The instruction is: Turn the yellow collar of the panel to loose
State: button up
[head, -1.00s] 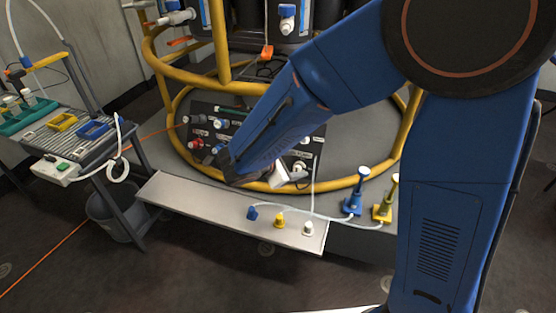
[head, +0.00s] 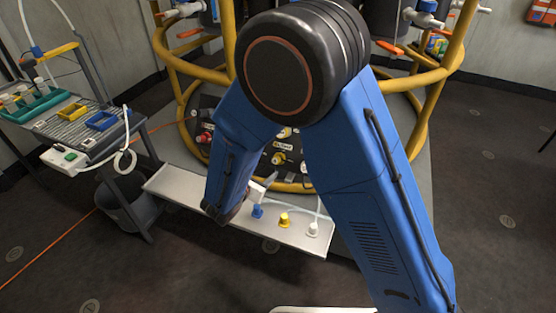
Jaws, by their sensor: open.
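The dark panel (head: 262,146) stands inside the yellow ring frame, partly hidden by my arm. A yellow round fitting (head: 278,158), seemingly the collar, sits on it under a small white label. Another yellowish fitting (head: 284,132) is above, and one more shows at the right by the ring. The label is too small to read surely, and I cannot tell the collar's setting. My gripper (head: 266,183) is open, low in front of the panel and above the shelf, below the yellow fitting and apart from it. My wrist and forearm partly hide it.
The pale shelf (head: 180,186) carries a blue cap (head: 257,211), a yellow cap (head: 284,219) and a white cap (head: 313,229) close to my gripper. The yellow ring frame (head: 183,110) surrounds the panel. A side table (head: 75,135) with trays and a bin (head: 124,208) stand at left.

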aim_at(275, 161)
jog(key=x, duration=1.3)
jog(key=shift+w+d+f, duration=0.1)
jog(key=shift+w+d, duration=0.1)
jog(key=shift+w, duration=0.15)
jog(key=shift+c, duration=0.6)
jog(key=c, duration=0.9)
